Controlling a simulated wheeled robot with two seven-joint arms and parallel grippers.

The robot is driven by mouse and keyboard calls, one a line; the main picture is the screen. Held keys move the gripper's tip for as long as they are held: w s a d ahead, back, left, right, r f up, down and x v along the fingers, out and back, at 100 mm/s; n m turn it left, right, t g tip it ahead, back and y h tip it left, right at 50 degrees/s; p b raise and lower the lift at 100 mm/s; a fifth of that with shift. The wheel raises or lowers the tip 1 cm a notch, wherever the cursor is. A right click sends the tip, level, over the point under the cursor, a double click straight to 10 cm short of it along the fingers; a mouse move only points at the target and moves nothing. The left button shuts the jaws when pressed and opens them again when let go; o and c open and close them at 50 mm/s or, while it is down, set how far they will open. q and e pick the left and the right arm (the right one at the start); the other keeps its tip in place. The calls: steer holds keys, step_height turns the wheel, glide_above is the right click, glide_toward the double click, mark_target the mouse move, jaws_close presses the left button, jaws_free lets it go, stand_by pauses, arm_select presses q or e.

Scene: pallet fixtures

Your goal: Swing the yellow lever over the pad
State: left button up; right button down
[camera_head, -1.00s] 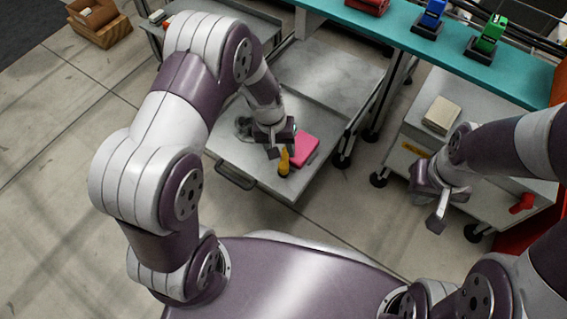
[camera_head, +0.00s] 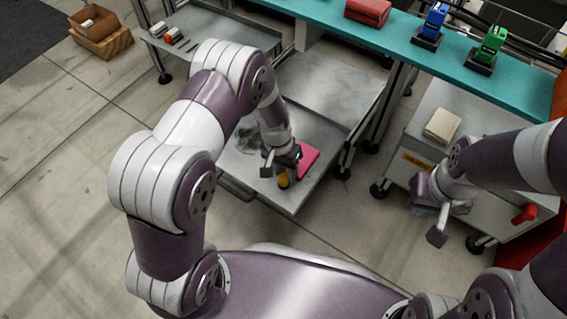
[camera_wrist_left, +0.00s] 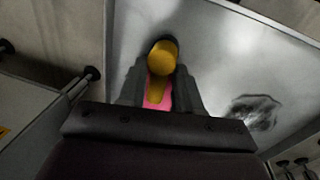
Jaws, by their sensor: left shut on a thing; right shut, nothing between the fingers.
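The yellow lever (camera_head: 283,180) stands at the front right of a low grey metal platform, beside the pink pad (camera_head: 308,158). My left gripper (camera_head: 281,165) is over the lever and shut on it. In the left wrist view the lever's round yellow end (camera_wrist_left: 163,57) shows between the two dark fingers (camera_wrist_left: 160,78), with part of the pink pad (camera_wrist_left: 153,97) behind it. The gripper hides much of the lever and some of the pad. My right gripper (camera_head: 437,236) is shut and empty, in front of the grey cabinet at the right.
The grey platform (camera_head: 250,182) has a dark smudge left of my left gripper. A teal shelf (camera_head: 455,62) with red, blue and green items crosses the back right. A grey cabinet (camera_head: 480,200) with a red handle stands right. A wooden crate (camera_head: 103,38) is far left.

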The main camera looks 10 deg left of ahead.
arm_select(q)
steer(key=shift+r+m, duration=0.15)
steer(key=shift+m, duration=0.35)
steer(key=o, duration=0.8)
steer(key=shift+o, duration=0.2)
arm_select(e)
steer(key=shift+r, duration=0.35)
arm_select(q)
step_height(320, 180, up, 12)
steer(key=a+p, duration=0.1)
steer(key=p, duration=0.6)
steer(key=shift+w+a+p, duration=0.35)
steer(key=shift+p, duration=0.05)
arm_select(e)
step_height(320, 180, up, 8)
arm_select(q)
steer(key=shift+r, duration=0.1)
